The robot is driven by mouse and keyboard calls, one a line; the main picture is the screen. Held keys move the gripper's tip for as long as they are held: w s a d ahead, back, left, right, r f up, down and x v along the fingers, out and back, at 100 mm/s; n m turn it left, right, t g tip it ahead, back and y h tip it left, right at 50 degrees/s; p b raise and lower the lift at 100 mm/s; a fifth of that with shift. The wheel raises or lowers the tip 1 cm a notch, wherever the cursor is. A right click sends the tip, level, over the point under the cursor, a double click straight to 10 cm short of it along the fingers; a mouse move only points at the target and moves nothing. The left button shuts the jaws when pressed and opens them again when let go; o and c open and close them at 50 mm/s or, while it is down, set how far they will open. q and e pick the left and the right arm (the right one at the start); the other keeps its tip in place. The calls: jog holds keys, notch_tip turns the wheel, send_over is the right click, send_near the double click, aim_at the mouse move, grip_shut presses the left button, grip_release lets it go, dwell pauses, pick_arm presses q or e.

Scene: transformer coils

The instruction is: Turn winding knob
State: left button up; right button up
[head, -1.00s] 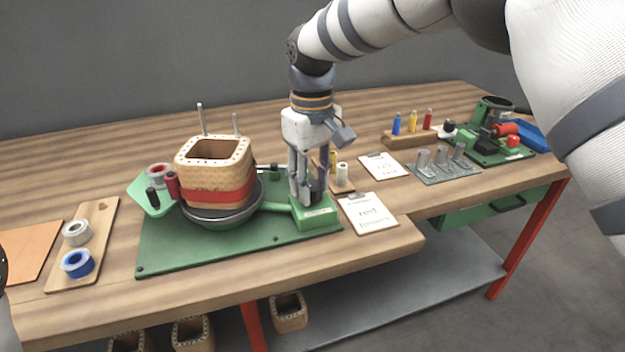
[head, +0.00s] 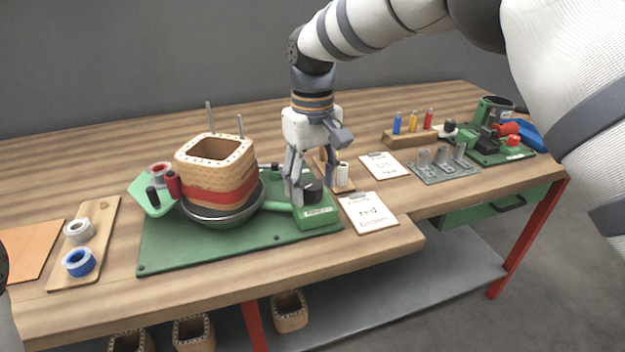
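The black winding knob (head: 314,191) sits on the green winder housing (head: 318,214) at the right of the green base plate (head: 200,250). My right gripper (head: 306,190) points down at the knob from above. Its fingers are spread, one left of the knob and one behind it; I cannot tell whether they touch it. A square wooden coil former (head: 215,175) with a red winding band (head: 220,199) stands in a dark round dish on the plate. My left gripper is not in view.
Clipboards (head: 368,213) and a spool stand (head: 340,175) lie close to the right gripper. Tape rolls (head: 79,262) sit on a board at the left. Another green station (head: 490,145) is at the far right. The back of the table is clear.

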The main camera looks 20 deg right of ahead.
aim_at(312, 184)
notch_tip(312, 184, up, 12)
dwell(0.4)
